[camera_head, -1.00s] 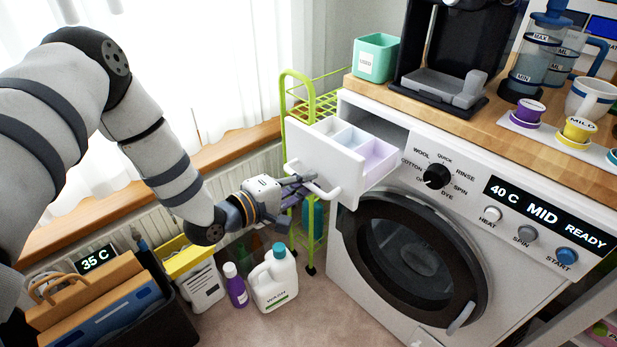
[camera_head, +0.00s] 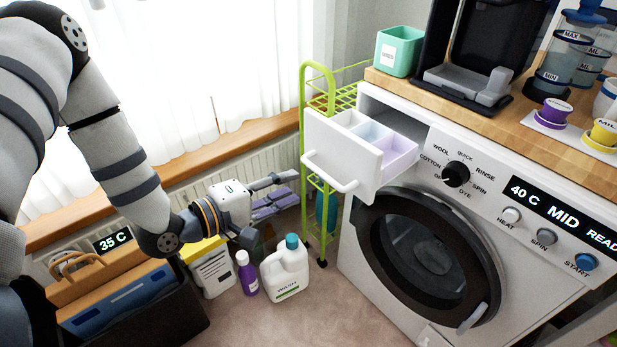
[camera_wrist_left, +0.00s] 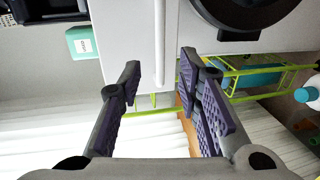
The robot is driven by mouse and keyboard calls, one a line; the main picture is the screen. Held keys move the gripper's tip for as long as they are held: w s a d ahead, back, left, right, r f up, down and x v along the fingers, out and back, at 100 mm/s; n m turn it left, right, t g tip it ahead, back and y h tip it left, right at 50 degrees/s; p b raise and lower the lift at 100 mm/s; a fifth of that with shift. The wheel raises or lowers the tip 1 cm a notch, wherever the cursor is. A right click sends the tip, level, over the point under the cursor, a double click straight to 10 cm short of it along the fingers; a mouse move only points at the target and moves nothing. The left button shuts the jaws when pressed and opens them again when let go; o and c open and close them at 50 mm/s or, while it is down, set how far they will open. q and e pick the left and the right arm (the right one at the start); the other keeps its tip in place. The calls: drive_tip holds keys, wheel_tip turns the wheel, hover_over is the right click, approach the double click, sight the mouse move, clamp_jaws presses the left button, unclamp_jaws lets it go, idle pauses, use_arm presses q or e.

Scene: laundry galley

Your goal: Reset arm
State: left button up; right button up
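My left gripper (camera_head: 276,192) is to the left of the washing machine, apart from the open detergent drawer (camera_head: 345,150). Its fingers are spread with nothing between them. In the left wrist view my left gripper (camera_wrist_left: 160,85) is also open, and the drawer's white handle (camera_wrist_left: 159,40) lies ahead, beyond the fingertips. The drawer is pulled out of the washing machine (camera_head: 480,180) and shows its pale compartments. My right gripper is not in view.
A green wire rack (camera_head: 318,90) stands between my gripper and the machine. A white wash bottle (camera_head: 287,272), a purple bottle (camera_head: 247,275) and a dark crate (camera_head: 170,318) are on the floor below. The counter (camera_head: 440,97) holds a coffee machine (camera_head: 470,60) and a mint box (camera_head: 398,52).

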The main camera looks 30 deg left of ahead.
use_arm(q)
drive_tip(key=shift+v, duration=1.1)
drive_tip(key=s+d+f+m+g+y+p, duration=0.1)
drive_tip(key=s+d+f+m+g, duration=0.15)
drive_tip(key=s+f, duration=0.2)
drive_tip(key=s+d+f+m+g+p, duration=0.1)
drive_tip(key=s+d+f+m+g, duration=0.15)
drive_tip(key=f+g, duration=0.2)
drive_tip(key=s+f+m+g+y, duration=0.2)
drive_tip(key=s+f+m+g, duration=0.1)
drive_tip(key=s, duration=1.1)
drive_tip(key=s+d+f+m+g+y+p, duration=0.1)
drive_tip(key=s+m+g, duration=0.4)
drive_tip(key=s, duration=0.9)
wheel_tip(320, 180, down, 3)
drive_tip(key=shift+s+r+m+g+y+p, duration=0.15)
drive_tip(key=shift+s+m+g+y+p, duration=0.15)
drive_tip(key=shift+g+y, duration=0.65)
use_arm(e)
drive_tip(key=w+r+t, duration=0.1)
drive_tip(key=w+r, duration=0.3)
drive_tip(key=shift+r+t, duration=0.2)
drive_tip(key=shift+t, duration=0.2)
use_arm(q)
drive_tip(key=shift+w+d+h, duration=0.1)
drive_tip(key=shift+h, duration=0.15)
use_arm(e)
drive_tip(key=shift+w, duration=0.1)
